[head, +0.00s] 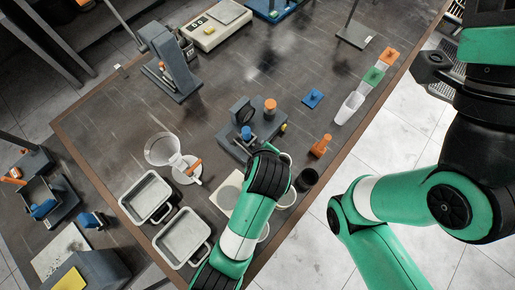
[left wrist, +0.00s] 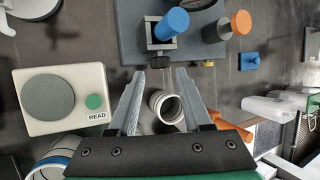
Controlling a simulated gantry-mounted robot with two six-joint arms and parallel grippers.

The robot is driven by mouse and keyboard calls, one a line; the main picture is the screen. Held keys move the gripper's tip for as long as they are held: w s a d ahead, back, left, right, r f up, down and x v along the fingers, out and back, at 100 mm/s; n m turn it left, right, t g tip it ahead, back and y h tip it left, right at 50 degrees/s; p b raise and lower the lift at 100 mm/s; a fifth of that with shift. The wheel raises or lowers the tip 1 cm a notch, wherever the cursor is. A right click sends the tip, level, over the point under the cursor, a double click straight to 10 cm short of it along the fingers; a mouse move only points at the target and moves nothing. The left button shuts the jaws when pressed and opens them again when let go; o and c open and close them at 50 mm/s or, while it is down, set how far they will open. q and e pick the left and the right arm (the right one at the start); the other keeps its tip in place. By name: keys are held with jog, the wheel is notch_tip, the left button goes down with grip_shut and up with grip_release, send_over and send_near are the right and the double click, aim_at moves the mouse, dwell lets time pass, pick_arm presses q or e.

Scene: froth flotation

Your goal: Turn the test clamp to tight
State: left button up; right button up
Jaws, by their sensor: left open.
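A grey fixture (head: 232,146) on the table carries a blue knob (head: 246,132) and a taller orange-topped post (head: 270,106). In the left wrist view the blue knob (left wrist: 172,23) sits on a small grey clamp-like block, which I take to be the test clamp. The orange cap (left wrist: 241,22) is to its right. My left gripper (left wrist: 163,72) is open and empty, its fingers pointing toward the clamp with a gap below it.
A white cup (left wrist: 165,104) lies between and beneath my fingers. A pale READ device (left wrist: 60,122) is on the left.

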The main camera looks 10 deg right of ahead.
aim_at(257, 147)
pick_arm(q)
jog(key=b+x, duration=0.1)
jog(key=x, duration=0.3)
jog(key=shift+w+f, duration=0.2)
jog(key=shift+f, duration=0.1)
jog(key=shift+c, duration=0.2)
grip_shut()
